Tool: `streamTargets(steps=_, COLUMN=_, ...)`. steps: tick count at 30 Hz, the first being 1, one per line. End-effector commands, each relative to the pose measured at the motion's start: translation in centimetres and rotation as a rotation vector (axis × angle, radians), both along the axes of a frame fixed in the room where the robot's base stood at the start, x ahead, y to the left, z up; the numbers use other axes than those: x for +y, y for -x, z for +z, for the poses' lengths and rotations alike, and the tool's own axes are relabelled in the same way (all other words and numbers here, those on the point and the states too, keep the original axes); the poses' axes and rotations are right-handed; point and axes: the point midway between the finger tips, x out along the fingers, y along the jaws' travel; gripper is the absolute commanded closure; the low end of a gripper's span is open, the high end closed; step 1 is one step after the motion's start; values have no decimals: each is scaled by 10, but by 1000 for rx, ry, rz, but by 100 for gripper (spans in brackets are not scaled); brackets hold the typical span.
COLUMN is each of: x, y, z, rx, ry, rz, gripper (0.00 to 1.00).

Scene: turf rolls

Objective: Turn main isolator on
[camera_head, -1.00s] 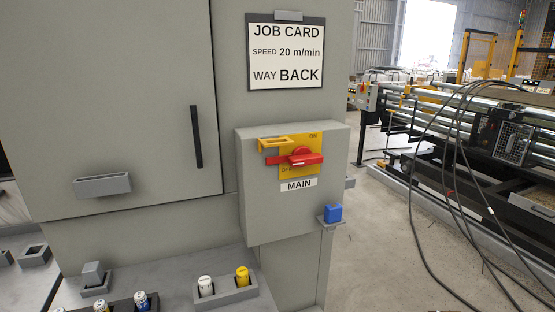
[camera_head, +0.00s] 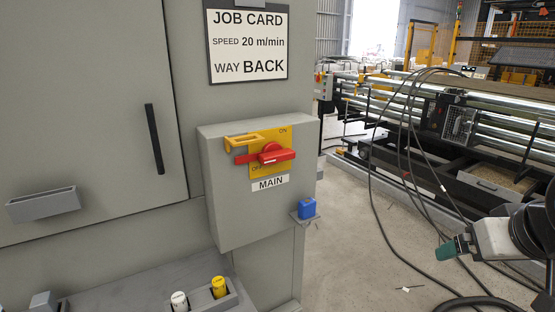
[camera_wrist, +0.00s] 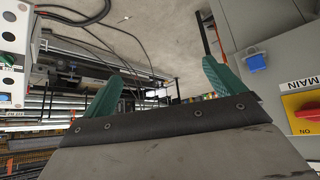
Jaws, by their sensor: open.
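The main isolator is a red rotary handle (camera_head: 270,154) on a yellow plate (camera_head: 262,170), on a grey box (camera_head: 235,215) labelled MAIN. The handle lies about level, between the ON mark at the upper right and the OFF mark at the lower left. A yellow hasp-like piece (camera_head: 243,139) sits at the plate's upper left. In the wrist view the red handle (camera_wrist: 309,107) shows at the right edge, partly cut off. My gripper (camera_wrist: 160,82) is open and empty, its green fingers apart. In the head view a green fingertip (camera_head: 453,247) shows at the lower right, well clear of the box.
A blue block (camera_head: 307,207) sits on a small ledge at the box's lower right. A job card (camera_head: 248,45) hangs above. White and yellow cylinders (camera_head: 218,287) stand in a holder below. Black cables (camera_head: 408,150) hang at right before a roller machine. Open floor lies between.

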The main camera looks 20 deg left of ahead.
Motion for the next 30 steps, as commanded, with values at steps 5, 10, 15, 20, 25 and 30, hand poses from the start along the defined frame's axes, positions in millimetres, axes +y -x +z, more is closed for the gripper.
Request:
streamTargets(steps=5, x=113, y=-63, z=15, rx=-316, ry=-124, rz=229, gripper=5)
streamTargets(steps=10, x=215, y=-74, z=37, rx=-570, ry=-299, rz=415, gripper=5)
streamTargets(steps=15, x=280, y=-59, z=53, rx=-722, ry=-453, rz=538, gripper=5)
streamTargets(steps=20, x=304, y=-50, z=60, rx=-781, ry=-524, rz=584, gripper=5)
streamTargets(steps=25, x=320, y=-60, z=61, rx=-789, ry=-532, rz=589, gripper=5)
streamTargets(steps=30, x=341, y=-79, z=61, rx=-789, ry=-530, rz=586, gripper=5)
